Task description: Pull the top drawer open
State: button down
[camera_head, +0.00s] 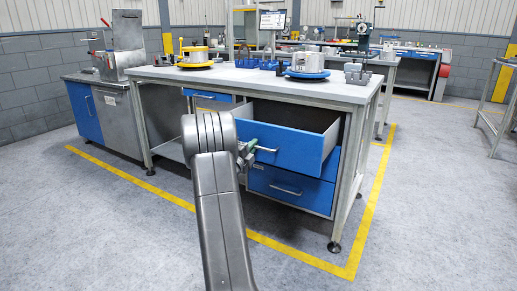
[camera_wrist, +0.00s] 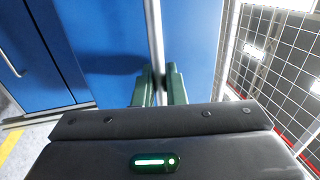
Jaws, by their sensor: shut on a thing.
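The top drawer (camera_head: 287,143) of the blue drawer unit under the workbench stands pulled well out, its grey inside showing. Its bar handle (camera_head: 266,149) runs across the blue front, and the handle also shows upright in the wrist view (camera_wrist: 154,35). My gripper (camera_head: 247,150) is at the handle's left end, partly hidden behind my arm in the head view. In the wrist view the green fingers of my gripper (camera_wrist: 158,84) are shut around the handle. The inside bottom of the drawer is mostly hidden by its front.
A lower blue drawer (camera_head: 285,187) is shut below it. The workbench (camera_head: 240,82) carries a yellow fixture (camera_head: 195,57) and a blue fixture (camera_head: 307,66). A steel cabinet (camera_head: 121,118) stands at left. The floor in front is clear, with a yellow line (camera_head: 295,255).

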jog(key=shift+s, duration=0.1)
jog(key=c, duration=1.9)
grip_release()
jog(key=p+v, duration=0.2)
jog(key=v, duration=1.2)
jog(key=b+x, duration=0.2)
jog(key=x, duration=1.2)
